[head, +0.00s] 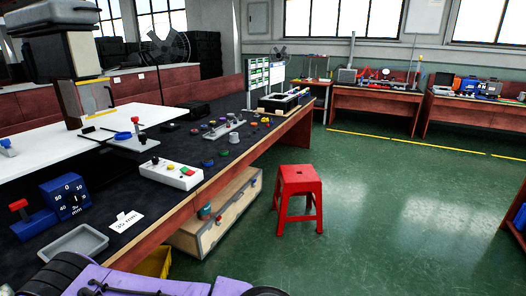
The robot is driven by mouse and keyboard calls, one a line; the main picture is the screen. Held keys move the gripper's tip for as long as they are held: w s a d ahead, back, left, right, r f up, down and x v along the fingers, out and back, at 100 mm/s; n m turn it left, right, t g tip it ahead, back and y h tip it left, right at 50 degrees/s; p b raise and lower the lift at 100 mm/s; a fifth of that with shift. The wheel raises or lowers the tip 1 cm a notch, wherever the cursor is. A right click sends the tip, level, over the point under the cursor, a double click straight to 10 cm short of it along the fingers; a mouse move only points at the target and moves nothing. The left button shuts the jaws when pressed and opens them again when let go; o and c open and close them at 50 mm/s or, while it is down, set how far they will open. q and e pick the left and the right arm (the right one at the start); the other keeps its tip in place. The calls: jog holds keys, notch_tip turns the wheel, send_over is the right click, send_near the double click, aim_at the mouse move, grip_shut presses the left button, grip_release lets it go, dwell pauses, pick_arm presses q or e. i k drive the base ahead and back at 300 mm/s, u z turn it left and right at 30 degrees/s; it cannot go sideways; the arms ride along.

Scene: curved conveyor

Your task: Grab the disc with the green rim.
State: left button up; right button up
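Several small round pieces (208,162) in different colours lie spread on the dark top of the long workbench (128,180), from its middle toward its far end. They are too small in the head view to tell which one is a disc with a green rim. A grey piece (234,138) sits near the bench's right edge. Neither my left nor my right gripper shows in this view.
A red stool (299,182) stands on the open green floor (390,220). A wooden crate (222,212) is under the bench.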

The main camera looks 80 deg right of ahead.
aim_at(222, 151)
jog(key=z, duration=2.55)
jog(key=i, duration=1.25)
